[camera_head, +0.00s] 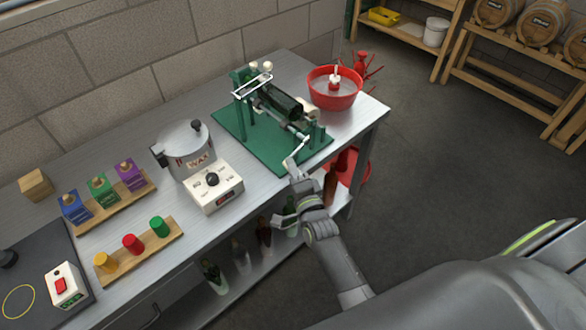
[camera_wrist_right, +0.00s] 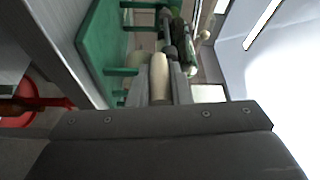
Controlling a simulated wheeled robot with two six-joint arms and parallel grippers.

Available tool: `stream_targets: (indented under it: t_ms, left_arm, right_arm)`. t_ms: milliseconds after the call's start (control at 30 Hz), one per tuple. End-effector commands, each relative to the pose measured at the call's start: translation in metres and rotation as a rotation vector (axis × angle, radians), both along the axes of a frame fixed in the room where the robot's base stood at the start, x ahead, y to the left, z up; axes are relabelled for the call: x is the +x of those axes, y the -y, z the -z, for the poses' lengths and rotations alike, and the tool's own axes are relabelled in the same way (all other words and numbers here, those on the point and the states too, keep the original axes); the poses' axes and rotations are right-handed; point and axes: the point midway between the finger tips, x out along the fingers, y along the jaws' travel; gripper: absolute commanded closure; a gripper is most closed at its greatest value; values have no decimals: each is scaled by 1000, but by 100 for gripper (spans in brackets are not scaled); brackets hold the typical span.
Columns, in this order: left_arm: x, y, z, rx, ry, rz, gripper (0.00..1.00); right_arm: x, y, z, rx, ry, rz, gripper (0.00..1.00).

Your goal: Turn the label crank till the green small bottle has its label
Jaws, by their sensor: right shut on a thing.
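The labelling machine (camera_head: 262,140) is a green frame on a green base plate at the far right end of the steel bench. A dark green small bottle (camera_head: 281,101) lies on its side in it; I cannot make out a label on it. The crank (camera_head: 300,147) is a light metal arm at the machine's front right. My right gripper (camera_head: 293,170) reaches it from below. In the right wrist view its fingers (camera_wrist_right: 160,82) are shut on the cream crank handle (camera_wrist_right: 158,66). The fingers partly hide the handle. My left gripper is not in view.
A red bowl (camera_head: 334,98) stands right behind the machine. A wax pot (camera_head: 183,150) and a white control box (camera_head: 214,186) stand to the left. Several bottles stand on the lower shelf (camera_head: 248,268). The floor right of the bench is clear.

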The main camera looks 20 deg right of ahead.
Motion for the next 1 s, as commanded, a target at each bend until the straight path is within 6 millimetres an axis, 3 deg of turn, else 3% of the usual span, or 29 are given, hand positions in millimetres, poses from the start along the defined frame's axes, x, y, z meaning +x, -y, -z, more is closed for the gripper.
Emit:
stream_targets:
  t_ms: [100,133,300,667,900,1000]
  left_arm:
    - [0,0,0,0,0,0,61]
    - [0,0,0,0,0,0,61]
    - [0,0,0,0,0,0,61]
    - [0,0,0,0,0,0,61]
    - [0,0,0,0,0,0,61]
    - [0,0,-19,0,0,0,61]
  right_arm:
    - [2,0,-4,0,10,1,100]
    - [2,0,-4,0,10,0,80]
    - [1,0,-2,0,6,0,61]
    - [-4,0,1,2,0,1,61]
    - [-29,-1,3,0,-2,1,61]
    - [-44,-2,-2,0,-5,2,61]
